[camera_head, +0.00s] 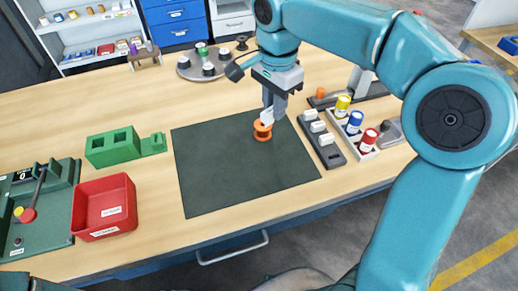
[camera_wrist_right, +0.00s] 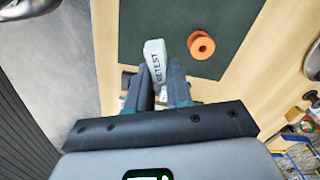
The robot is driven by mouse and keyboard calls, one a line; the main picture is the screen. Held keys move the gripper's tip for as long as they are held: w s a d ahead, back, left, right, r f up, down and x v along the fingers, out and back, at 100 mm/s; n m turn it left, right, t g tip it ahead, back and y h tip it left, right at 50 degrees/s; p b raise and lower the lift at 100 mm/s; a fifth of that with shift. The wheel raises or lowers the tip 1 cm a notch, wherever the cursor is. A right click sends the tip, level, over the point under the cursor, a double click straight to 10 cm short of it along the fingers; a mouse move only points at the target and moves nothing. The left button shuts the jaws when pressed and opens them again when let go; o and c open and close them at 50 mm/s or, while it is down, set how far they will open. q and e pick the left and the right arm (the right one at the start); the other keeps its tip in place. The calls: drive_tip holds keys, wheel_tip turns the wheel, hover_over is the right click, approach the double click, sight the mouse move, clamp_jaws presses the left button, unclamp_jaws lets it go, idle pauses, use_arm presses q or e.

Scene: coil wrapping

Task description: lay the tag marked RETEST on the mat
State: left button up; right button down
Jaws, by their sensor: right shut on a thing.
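The white tag marked RETEST (camera_wrist_right: 155,62) is between the fingers of my right gripper (camera_wrist_right: 163,90), its lettering readable in the right wrist view. In the head view my right gripper (camera_head: 272,103) points down over the right part of the dark green mat (camera_head: 215,165), shut on the white tag (camera_head: 267,116). The mat also shows in the right wrist view (camera_wrist_right: 240,22). An orange spool (camera_head: 262,131) stands on the mat, just below the tag in the picture; in the right wrist view the spool (camera_wrist_right: 201,46) is right of the tag. My left gripper is not in view.
A dark holder (camera_head: 333,157) with several white tags stands right of the mat, beside a tray of yellow, blue and red bottles (camera_head: 354,122). A green block (camera_head: 108,148) and red bin (camera_head: 104,207) stand left. A round tray (camera_head: 190,74) is behind. Most of the mat is bare.

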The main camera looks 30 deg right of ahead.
wheel_tip(320, 180, down, 15)
drive_tip(key=shift+r+b, duration=0.15)
drive_tip(key=shift+b, duration=0.25)
drive_tip(key=shift+d+f, duration=0.1)
drive_tip(key=shift+f, duration=0.15)
drive_tip(key=shift+f, duration=0.15)
drive_tip(key=c, duration=1)
unclamp_jaws()
drive_tip(key=shift+c, duration=0.2)
